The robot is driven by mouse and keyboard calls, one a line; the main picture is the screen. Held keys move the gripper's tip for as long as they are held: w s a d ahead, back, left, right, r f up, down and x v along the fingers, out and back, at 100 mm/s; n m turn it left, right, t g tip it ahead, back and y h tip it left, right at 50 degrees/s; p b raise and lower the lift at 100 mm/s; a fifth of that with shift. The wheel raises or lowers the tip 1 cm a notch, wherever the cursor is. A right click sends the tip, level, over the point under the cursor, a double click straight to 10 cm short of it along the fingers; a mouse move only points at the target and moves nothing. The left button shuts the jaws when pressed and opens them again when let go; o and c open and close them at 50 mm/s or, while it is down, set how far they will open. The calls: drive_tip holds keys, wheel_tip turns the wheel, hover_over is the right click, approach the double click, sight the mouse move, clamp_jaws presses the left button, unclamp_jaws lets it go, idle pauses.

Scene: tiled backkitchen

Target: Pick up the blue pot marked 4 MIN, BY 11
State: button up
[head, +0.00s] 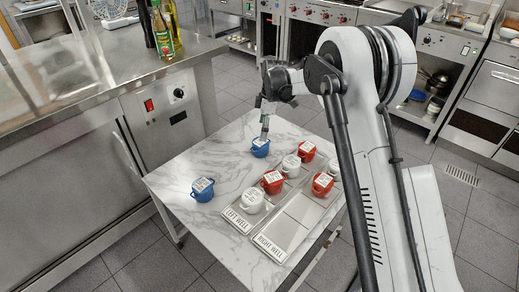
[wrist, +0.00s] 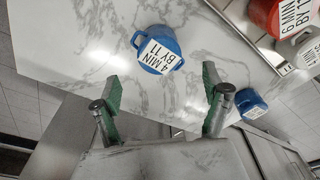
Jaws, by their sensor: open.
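The blue pot marked 4 MIN, BY 11 (wrist: 174,38) is in the upper middle of the wrist view, its white lid label readable. In the head view it appears to be the blue pot (head: 260,150) near the far side of the marble table, just under my gripper (head: 265,134). In the wrist view my gripper (wrist: 161,82) is open, with green-padded fingers apart and nothing between them. The pot lies beyond the fingertips. A second blue pot (head: 202,193) stands near the table's left side. It also shows at right in the wrist view (wrist: 252,112), label unreadable.
The marble table (head: 190,164) has clear space around both blue pots. To their right, the left well tray (head: 238,222) and right well tray (head: 270,244) hold several red and white pots. A steel counter (head: 60,85) with bottles (head: 162,35) stands at left.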

sight(260, 147)
drive_tip(key=f+b, duration=0.1)
drive_tip(key=f, duration=0.2)
drive_tip(key=a+f, duration=0.1)
drive_tip(key=f, duration=0.3)
drive_tip(key=f+b, duration=0.1)
drive_tip(key=f, duration=0.2)
drive_tip(key=shift+a+f+b, duration=0.25)
drive_tip(key=shift+f+b, duration=0.05)
drive_tip(key=shift+b, duration=0.05)
drive_tip(key=shift+c, duration=0.3)
drive_tip(key=shift+r, duration=0.1)
drive_tip(key=c, duration=1.5)
drive_tip(key=shift+r, duration=0.1)
